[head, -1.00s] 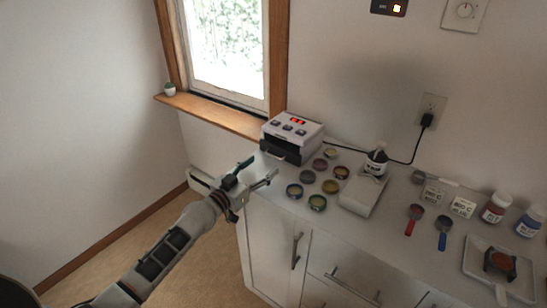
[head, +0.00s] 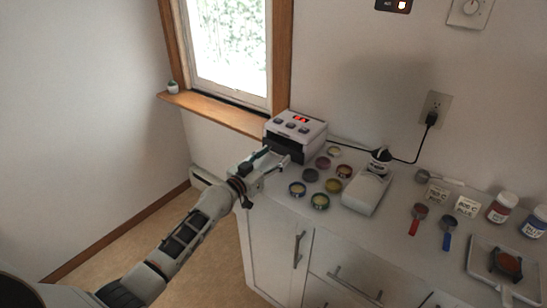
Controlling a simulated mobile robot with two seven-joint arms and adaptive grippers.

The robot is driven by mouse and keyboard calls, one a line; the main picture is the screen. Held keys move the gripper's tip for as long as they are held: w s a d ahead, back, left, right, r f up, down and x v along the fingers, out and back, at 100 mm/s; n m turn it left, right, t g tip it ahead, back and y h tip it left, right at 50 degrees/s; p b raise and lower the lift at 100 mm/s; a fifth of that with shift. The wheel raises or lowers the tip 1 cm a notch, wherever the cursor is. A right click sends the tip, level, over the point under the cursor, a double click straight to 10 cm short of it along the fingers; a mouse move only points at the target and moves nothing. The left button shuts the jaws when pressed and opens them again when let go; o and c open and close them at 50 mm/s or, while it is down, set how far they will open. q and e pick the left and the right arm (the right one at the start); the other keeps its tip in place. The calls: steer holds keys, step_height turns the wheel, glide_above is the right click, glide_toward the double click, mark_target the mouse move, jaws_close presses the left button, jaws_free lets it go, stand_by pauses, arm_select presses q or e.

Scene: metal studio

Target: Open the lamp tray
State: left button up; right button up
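The lamp (head: 296,124) is a white box with a red lit display and several buttons, at the back left of the counter below the window. Its dark tray front (head: 290,150) shows low on the side facing me. How far the tray sticks out cannot be told, as my gripper partly covers it. My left gripper (head: 273,160) is open, its two fingers apart and pointing at the tray front. Whether the fingers touch the tray cannot be told. My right gripper is not in view.
Several round coloured filters (head: 333,186) lie right of my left gripper. A white scale (head: 366,190) with a bottle (head: 380,160) at its back end stands beyond them. Spoons, bottles and a white tray (head: 480,272) fill the counter's right side. A power cord runs behind.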

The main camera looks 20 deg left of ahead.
arm_select(q)
steer(key=p+v, duration=0.1)
steer(key=v, duration=1.1)
steer(key=shift+d, duration=0.15)
steer(key=o, duration=1.3)
steer(key=shift+w, duration=0.1)
steer(key=v, duration=1.2)
steer(key=shift+r, duration=0.15)
